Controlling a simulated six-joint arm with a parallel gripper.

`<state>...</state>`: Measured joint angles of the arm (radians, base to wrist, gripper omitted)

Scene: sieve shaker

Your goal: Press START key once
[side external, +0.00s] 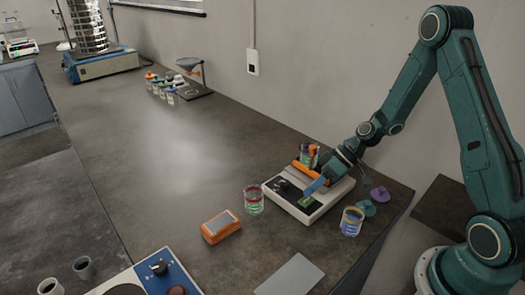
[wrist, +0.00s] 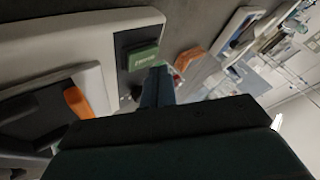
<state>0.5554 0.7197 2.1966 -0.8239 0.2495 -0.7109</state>
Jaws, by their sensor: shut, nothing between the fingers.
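The green START key (wrist: 143,58) sits on the dark panel of a white-and-grey device; its lettering is too small to read surely. In the side view the key (side external: 305,202) shows just below my blue fingertips. The device (side external: 333,201) lies on the bench in front of my arm. My gripper (side external: 310,191) points down at the panel with its fingers together and empty. In the wrist view the shut fingertips (wrist: 158,71) are right beside the key's near edge. I cannot tell whether they touch it.
A blue-and-yellow beaker (side external: 352,222) and purple lid (side external: 380,193) are right. The bench's middle is clear.

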